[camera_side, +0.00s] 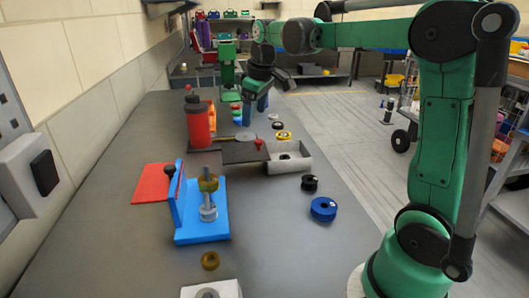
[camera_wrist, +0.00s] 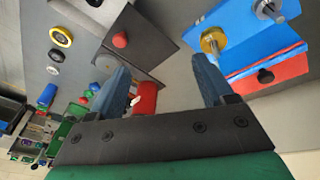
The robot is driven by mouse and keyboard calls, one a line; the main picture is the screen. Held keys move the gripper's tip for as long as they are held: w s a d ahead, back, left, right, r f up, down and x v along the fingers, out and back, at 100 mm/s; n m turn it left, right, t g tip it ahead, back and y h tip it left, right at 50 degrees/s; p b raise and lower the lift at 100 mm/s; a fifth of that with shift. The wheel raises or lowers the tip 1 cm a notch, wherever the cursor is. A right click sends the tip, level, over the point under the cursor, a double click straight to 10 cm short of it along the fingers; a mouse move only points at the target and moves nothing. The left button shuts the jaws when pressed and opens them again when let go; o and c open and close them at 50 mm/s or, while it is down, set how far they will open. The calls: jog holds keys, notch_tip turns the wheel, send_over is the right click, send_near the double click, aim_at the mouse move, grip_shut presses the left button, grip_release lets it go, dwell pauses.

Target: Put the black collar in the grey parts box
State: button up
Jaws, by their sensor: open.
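A black collar (camera_side: 309,183) lies on the grey table just in front of the grey parts box, beside a larger blue collar. The grey parts box (camera_side: 304,166) stands near the table's right edge; its corner shows at the top of the wrist view (camera_wrist: 117,13). A small dark thing (camera_side: 285,156) shows inside it; I cannot tell what it is. My gripper (camera_side: 255,110) is open, fingers down, farther back along the table than the box. In the wrist view nothing is held between its fingers (camera_wrist: 160,66).
A blue fixture (camera_side: 203,230) with a brass ring on its post stands front left. A red cylinder (camera_side: 198,128) and a dark plate (camera_side: 240,152) with a red knob (camera_side: 258,143) stand left of the box. Yellow (camera_side: 284,135) and black (camera_side: 278,125) rings lie behind it.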

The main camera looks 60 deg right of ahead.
jog(key=s+a+f+m+t+y, duration=0.1)
jog(key=s+a+f+t, duration=0.3)
jog(key=s+a, duration=0.6)
jog(key=a+f, duration=0.1)
jog(key=a, duration=0.3)
jog(key=shift+s+a+m, duration=0.15)
jog(key=shift+a+m, duration=0.1)
jog(key=shift+m, duration=0.15)
